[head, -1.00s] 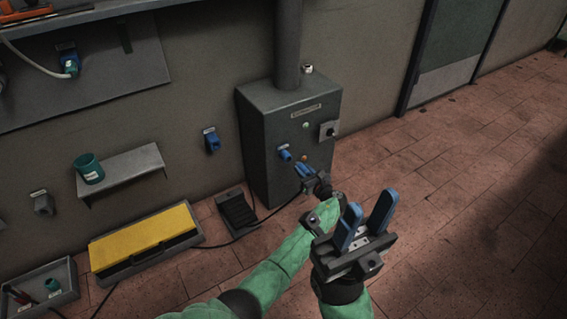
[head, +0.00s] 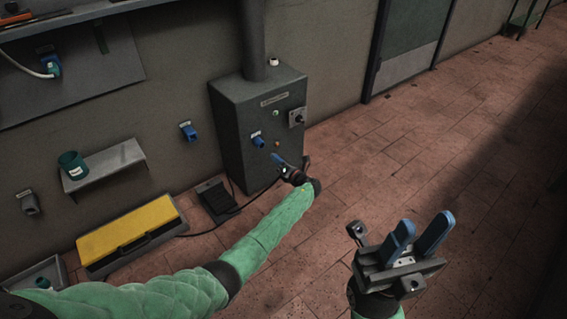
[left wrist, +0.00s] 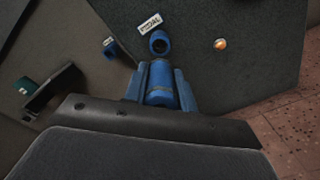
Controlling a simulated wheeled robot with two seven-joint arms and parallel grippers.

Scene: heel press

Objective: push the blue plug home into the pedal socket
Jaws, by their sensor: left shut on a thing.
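The pedal socket (head: 257,140) is a blue fitting on the front of the grey cabinet (head: 240,120). In the left wrist view the socket (left wrist: 160,42) shows its dark round opening below a white label. My left gripper (head: 283,163) is just in front of the cabinet, right of and below the socket in the head view. In the left wrist view its blue fingers (left wrist: 160,88) are shut on the blue plug (left wrist: 160,92), which points at the socket. My right gripper (head: 418,238) is open and empty above the floor.
A foot pedal (head: 217,200) lies on the floor left of the cabinet, with a dark cable. An amber lamp (left wrist: 220,44) is right of the socket. Another blue socket (head: 188,131) is on the wall. A yellow-topped box (head: 128,232) lies lower left. The floor at right is clear.

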